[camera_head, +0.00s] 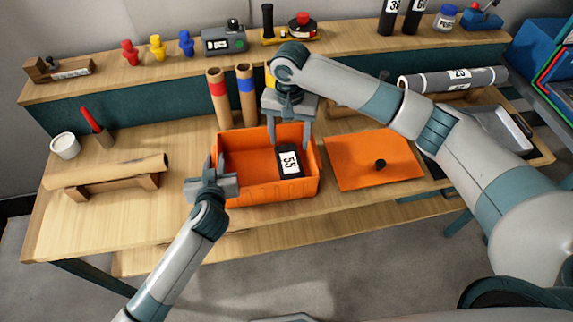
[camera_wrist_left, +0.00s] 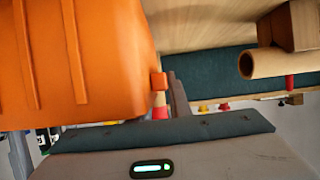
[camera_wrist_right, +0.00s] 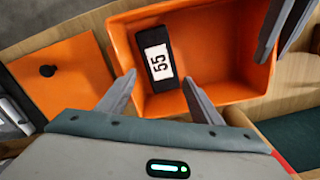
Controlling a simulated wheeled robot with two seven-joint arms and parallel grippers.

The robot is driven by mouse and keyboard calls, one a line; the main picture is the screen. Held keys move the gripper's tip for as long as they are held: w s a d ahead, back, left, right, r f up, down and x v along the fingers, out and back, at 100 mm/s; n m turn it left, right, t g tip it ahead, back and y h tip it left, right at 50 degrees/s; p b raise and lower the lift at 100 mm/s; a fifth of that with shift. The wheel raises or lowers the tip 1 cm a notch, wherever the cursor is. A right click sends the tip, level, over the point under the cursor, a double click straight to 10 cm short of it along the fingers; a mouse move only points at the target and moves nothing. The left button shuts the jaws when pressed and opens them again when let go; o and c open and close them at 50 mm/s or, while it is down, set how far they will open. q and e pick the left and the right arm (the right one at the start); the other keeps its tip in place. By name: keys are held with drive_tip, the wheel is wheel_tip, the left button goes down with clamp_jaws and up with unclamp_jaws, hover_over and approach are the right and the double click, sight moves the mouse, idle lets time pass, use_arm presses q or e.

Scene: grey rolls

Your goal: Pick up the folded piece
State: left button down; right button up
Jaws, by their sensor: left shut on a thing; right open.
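A black folded piece (camera_head: 290,162) with a white "55" label lies inside the orange bin (camera_head: 255,190), towards its right side. It also shows in the right wrist view (camera_wrist_right: 158,60), between the fingertips in the picture. My right gripper (camera_head: 289,140) is open and points down over the bin, above the piece; I cannot tell the exact gap. My left gripper (camera_head: 213,170) is shut on the left edge of the orange bin. The left wrist view shows the bin's outer wall (camera_wrist_left: 75,60) close beside the fingers; the grip itself is partly hidden.
An orange sheet (camera_head: 372,160) with a black knob lies right of the bin. Two brown tubes (camera_head: 218,98) stand behind it. A tan roll on a stand (camera_head: 108,172) and a white cup (camera_head: 65,146) are on the left. A grey roll (camera_head: 455,80) lies at the back right.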

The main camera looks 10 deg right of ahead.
drive_tip(key=n, duration=0.1)
drive_tip(key=r+n, duration=0.1)
drive_tip(key=n, duration=0.2)
drive_tip(key=shift+w+d+r+n, duration=0.1)
drive_tip(key=shift+w+r+n, duration=0.1)
drive_tip(key=shift+r+n, duration=0.15)
drive_tip(key=shift+f, duration=0.15)
hover_over(289, 163)
drive_tip(key=f, duration=0.6)
drive_tip(key=shift+w+d+f, duration=0.15)
drive_tip(key=shift+w+f, duration=0.15)
drive_tip(key=shift+s+f, duration=0.15)
drive_tip(key=shift+f, duration=1.15)
drive_tip(key=shift+s+f, duration=0.15)
drive_tip(key=shift+f, duration=1.15)
drive_tip(key=c, duration=0.8)
